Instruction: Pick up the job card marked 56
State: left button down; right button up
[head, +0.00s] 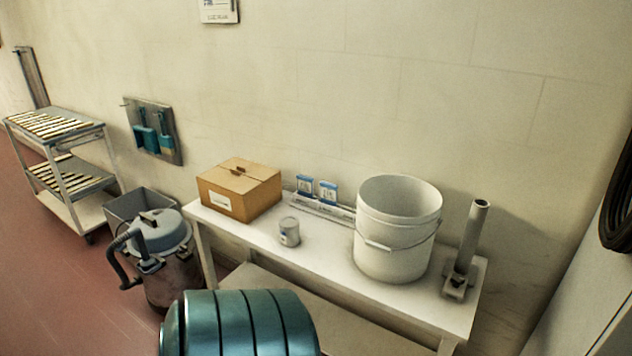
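Two small white cards with blue tops stand side by side in a low pale rack (335,212) at the back of the white table (325,262), against the wall. They are the left card (304,186) and the right card (328,192). Their markings are too small to read, so I cannot tell which is marked 56. The white bucket hides the rack's right end. Neither of my grippers is in view.
A cardboard box (238,190) stands left of the cards, a grey can (289,232) in front, a white bucket (396,245) to the right, and an upright grey tube (472,235) beyond. A teal ribbed object (240,325) and a vacuum (165,260) stand before the table.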

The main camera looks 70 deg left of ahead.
aim_at(329, 191)
jog(key=u, duration=2.2)
jog(key=i+j+z, duration=0.15)
jog(key=z, duration=0.55)
jog(key=i+j+z, duration=0.25)
jog(key=j, duration=0.15)
jog(key=j+z, duration=0.2)
jog(key=j, duration=0.25)
jog(key=i+j+z, duration=0.1)
jog(key=j+z, duration=0.15)
jog(key=j, duration=0.2)
jog(key=i+j, duration=0.1)
jog(key=j, duration=0.95)
jog(key=i+j, duration=0.15)
jog(key=j, duration=0.4)
jog(key=z, duration=0.05)
